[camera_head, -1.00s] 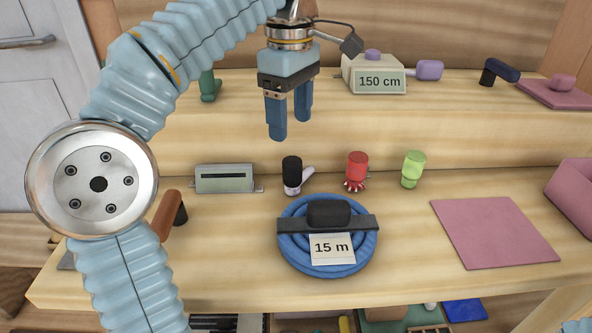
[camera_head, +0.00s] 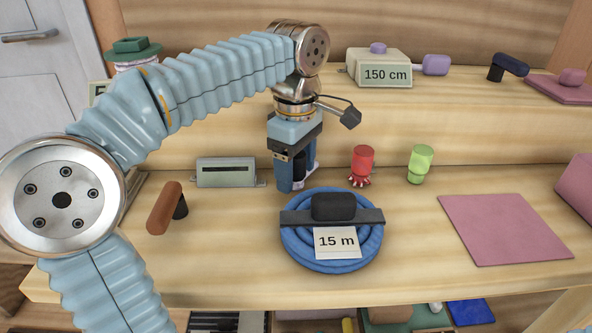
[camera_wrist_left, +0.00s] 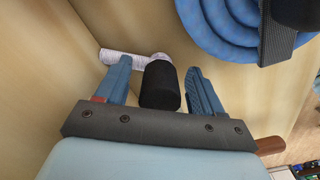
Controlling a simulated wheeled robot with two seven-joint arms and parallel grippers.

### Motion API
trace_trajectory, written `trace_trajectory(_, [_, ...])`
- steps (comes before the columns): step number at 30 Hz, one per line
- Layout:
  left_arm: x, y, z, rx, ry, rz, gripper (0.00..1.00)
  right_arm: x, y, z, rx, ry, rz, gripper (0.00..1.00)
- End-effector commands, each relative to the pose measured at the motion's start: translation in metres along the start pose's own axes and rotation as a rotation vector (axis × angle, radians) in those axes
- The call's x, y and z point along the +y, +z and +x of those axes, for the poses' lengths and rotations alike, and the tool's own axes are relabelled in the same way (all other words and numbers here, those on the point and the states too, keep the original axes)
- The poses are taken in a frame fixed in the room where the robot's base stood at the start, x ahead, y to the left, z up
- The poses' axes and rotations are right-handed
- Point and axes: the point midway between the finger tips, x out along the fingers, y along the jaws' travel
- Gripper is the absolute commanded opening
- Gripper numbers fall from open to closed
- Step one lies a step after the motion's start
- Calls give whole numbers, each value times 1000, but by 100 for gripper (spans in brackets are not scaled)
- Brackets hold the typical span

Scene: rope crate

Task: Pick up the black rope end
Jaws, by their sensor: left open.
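The black rope end (camera_head: 299,168) stands on the lower bench surface behind the blue rope coil, largely hidden by my left gripper (camera_head: 298,181) in the head view. In the left wrist view the black rope end (camera_wrist_left: 161,86) with its whitish rope piece (camera_wrist_left: 124,57) lies between the two blue fingers of my left gripper (camera_wrist_left: 158,68). The fingers are open, one on each side, with a visible gap to the black end. The red rope end (camera_head: 361,164) and the green rope end (camera_head: 420,163) stand to the right. My right gripper is not in view.
The blue rope coil (camera_head: 296,250), with a dark strap and "15 m" label (camera_head: 337,242), lies close in front. A grey metal box (camera_head: 226,172) is to the left, beside a brown-handled lever (camera_head: 164,208). A pink mat (camera_head: 502,230) lies right. The raised step (camera_head: 480,125) is behind.

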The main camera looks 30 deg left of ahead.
Motion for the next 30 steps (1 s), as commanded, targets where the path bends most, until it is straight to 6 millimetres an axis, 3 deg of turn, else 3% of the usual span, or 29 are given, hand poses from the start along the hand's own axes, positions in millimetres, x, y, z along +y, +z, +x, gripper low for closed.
trace_trajectory(4, [0, 0, -1, 0, 0, 0, 64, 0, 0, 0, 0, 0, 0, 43])
trace_trajectory(17, [0, 0, -1, 0, 0, 0, 0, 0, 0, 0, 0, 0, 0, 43])
trace_trajectory(26, [0, 0, -2, 0, 0, 0, 0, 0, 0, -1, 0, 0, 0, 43])
trace_trajectory(30, [0, 0, -13, 0, 2, 0, 0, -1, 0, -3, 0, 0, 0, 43])
